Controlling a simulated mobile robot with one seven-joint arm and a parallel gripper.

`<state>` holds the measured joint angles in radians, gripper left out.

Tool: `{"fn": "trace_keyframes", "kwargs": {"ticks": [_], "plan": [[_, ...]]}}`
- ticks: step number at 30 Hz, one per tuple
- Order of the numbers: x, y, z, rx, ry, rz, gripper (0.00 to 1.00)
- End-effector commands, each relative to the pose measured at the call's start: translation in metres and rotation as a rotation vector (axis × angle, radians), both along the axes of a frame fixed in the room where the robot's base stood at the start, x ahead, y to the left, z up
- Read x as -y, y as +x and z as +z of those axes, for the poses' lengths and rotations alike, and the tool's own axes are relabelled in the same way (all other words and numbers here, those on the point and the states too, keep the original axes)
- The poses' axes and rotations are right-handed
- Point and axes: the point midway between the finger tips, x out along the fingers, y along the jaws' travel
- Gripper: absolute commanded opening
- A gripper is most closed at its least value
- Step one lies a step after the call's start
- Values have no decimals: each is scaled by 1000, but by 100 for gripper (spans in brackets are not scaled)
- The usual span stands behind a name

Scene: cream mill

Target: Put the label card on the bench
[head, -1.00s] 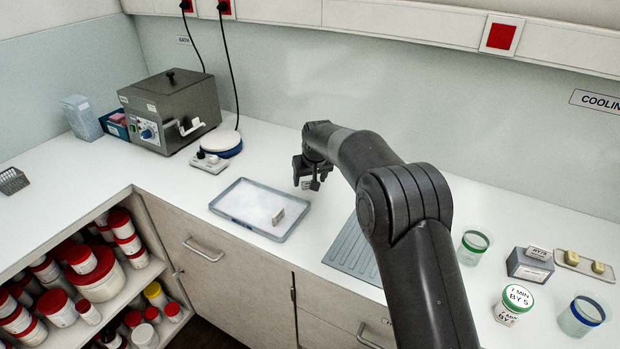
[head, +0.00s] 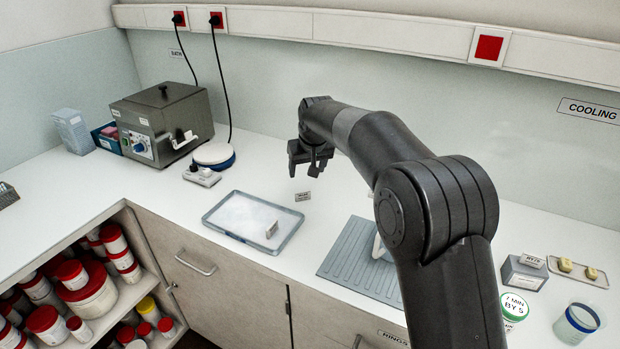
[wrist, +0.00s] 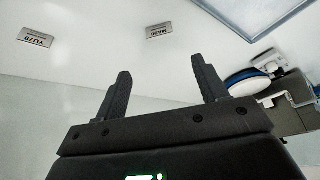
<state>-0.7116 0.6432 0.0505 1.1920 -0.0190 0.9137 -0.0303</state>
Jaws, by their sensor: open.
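A small grey label card (head: 303,196) with dark print rests on the white bench (head: 335,192), right of the tray. In the wrist view this seems to be the card reading MA96 (wrist: 158,31). A second card, YU79 (wrist: 36,37), lies on the bench farther left there; I cannot find it in the head view. My gripper (head: 303,170) is above the bench near the first card, apart from it. In the wrist view its two fingers (wrist: 161,68) are spread with nothing between them.
A blue-rimmed tray (head: 208,219) with white contents holds another small card (head: 272,229). A grey ribbed mat (head: 345,262) lies right of it, partly behind my arm. A metal bath (head: 165,122) and round white-and-blue device (head: 214,155) stand behind left. Jars and blocks stand right.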

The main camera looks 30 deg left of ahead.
Motion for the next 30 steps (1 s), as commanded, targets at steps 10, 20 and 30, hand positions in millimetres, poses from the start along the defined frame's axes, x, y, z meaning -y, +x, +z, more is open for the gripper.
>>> {"fn": "trace_keyframes", "kwargs": {"ticks": [10, 20, 30], "plan": [[3, -1, 6, 0, 0, -2, 66], [112, -4, 67, 20, 5, -123, 66], [273, -56, 124, 45, 11, -311, 66]]}}
